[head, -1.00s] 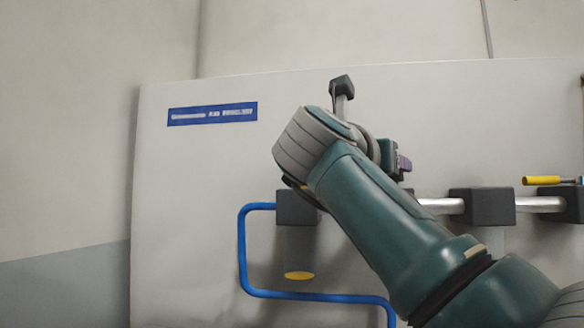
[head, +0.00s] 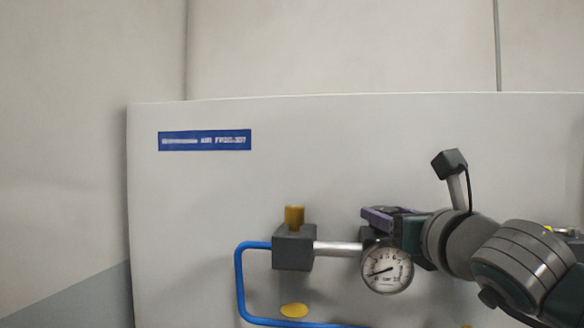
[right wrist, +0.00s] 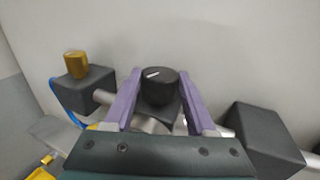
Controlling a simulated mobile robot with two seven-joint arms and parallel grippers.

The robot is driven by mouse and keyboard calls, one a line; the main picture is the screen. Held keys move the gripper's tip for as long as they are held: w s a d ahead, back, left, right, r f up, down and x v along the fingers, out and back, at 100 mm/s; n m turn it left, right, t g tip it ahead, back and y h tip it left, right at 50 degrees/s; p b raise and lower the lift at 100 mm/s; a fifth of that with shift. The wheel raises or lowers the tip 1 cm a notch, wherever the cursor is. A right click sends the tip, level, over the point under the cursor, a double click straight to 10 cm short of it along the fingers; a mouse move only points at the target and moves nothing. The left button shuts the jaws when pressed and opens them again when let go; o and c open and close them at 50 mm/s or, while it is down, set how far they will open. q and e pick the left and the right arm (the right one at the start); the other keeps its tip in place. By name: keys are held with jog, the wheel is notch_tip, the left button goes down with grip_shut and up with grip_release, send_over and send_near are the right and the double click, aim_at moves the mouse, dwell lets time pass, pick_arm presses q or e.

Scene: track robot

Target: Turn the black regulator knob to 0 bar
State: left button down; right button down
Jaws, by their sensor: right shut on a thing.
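The black regulator knob (right wrist: 159,88) stands between the purple fingers of my right gripper (right wrist: 159,76) in the right wrist view. The gripper is shut on it. A white mark on the knob's top lies toward its left side, nearly level. In the head view my right gripper (head: 380,216) reaches in from the right above the gauge and hides the knob. The round white pressure gauge (head: 387,268) faces me below the gripper; its needle points left and slightly down. Its numbers are too small to read surely. My left gripper is not in view.
A brass-coloured knob (head: 294,217) tops a dark block (head: 293,250) on the left. A silver pipe (head: 338,248) runs right from it, and a blue hose (head: 239,290) leaves its left side. A yellow disc (head: 294,310) sits below.

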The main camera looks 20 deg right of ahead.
jog(key=c, duration=1.6)
grip_release()
jog(key=y, duration=0.1)
jog(key=n+y+p, duration=0.1)
jog(key=p, duration=0.1)
jog(key=shift+d+r+n+y, duration=0.25)
jog(key=shift+r+n+y, duration=0.05)
jog(key=shift+n+y, duration=0.1)
jog(key=shift+f+n+y+p, duration=0.15)
jog(key=shift+n+y+p, duration=0.15)
jog(key=shift+y, duration=0.4)
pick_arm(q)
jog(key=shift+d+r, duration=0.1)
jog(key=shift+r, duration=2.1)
pick_arm(e)
jog(key=shift+d+f+n+y, duration=0.1)
jog(key=shift+n+y, duration=0.45)
jog(key=shift+y, duration=0.3)
jog(key=shift+d+f+n+y, duration=0.1)
jog(key=shift+n+y, duration=0.45)
jog(key=shift+y, duration=0.6)
jog(key=shift+c, duration=1.1)
grip_release()
jog(key=shift+a, duration=0.1)
